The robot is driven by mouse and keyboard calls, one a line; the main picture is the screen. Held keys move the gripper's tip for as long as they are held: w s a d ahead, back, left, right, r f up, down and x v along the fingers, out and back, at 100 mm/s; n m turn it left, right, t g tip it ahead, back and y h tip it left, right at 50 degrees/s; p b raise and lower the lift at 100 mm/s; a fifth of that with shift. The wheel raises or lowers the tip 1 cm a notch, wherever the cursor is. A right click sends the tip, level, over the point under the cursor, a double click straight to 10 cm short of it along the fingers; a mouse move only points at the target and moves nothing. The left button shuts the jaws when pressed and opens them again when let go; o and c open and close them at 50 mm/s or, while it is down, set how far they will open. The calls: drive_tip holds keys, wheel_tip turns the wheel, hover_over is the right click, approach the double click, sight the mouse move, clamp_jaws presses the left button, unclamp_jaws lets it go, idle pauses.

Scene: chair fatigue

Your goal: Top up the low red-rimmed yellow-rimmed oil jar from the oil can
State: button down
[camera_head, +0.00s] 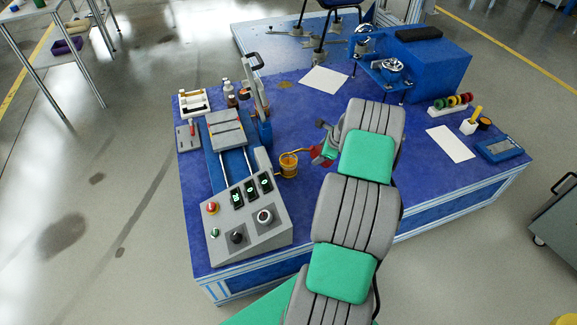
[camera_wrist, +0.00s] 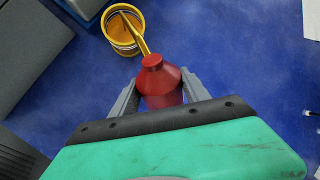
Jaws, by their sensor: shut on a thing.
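The oil can (camera_wrist: 160,84) is red with a yellow spout, and my gripper (camera_wrist: 158,92) is shut on it, with a finger on each side of its body. In the head view the can (camera_head: 321,152) is small and partly hidden by my gripper. The yellow-rimmed oil jar (camera_wrist: 123,47) stands on the blue table, with amber oil visible inside. It also shows in the head view (camera_head: 289,170), just left of my gripper. The spout points at the jar, and its tip appears over the jar's mouth. I cannot tell whether oil flows.
A grey control panel (camera_head: 247,218) with knobs and displays stands close left of the jar. A test rig (camera_head: 226,130) and small bottles (camera_head: 231,98) are behind it. White sheets (camera_head: 323,79) and a blue block (camera_head: 432,68) are farther back.

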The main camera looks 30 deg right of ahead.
wheel_tip(320, 180, down, 4)
drive_tip(key=t+y+b, duration=0.2)
drive_tip(key=b, duration=0.3)
drive_tip(key=shift+f+m, duration=0.1)
drive_tip(key=shift+m, duration=0.3)
drive_tip(key=shift+w+f+t+y+b, duration=0.1)
drive_tip(key=shift+f+t+y+b, duration=0.25)
drive_tip(key=shift+y+b, duration=0.4)
drive_tip(key=shift+w+a+b, duration=0.1)
drive_tip(key=shift+b, duration=0.3)
drive_tip(key=shift+a+r+t+p, duration=0.15)
drive_tip(key=shift+r+t+p, duration=0.15)
drive_tip(key=shift+r, duration=0.2)
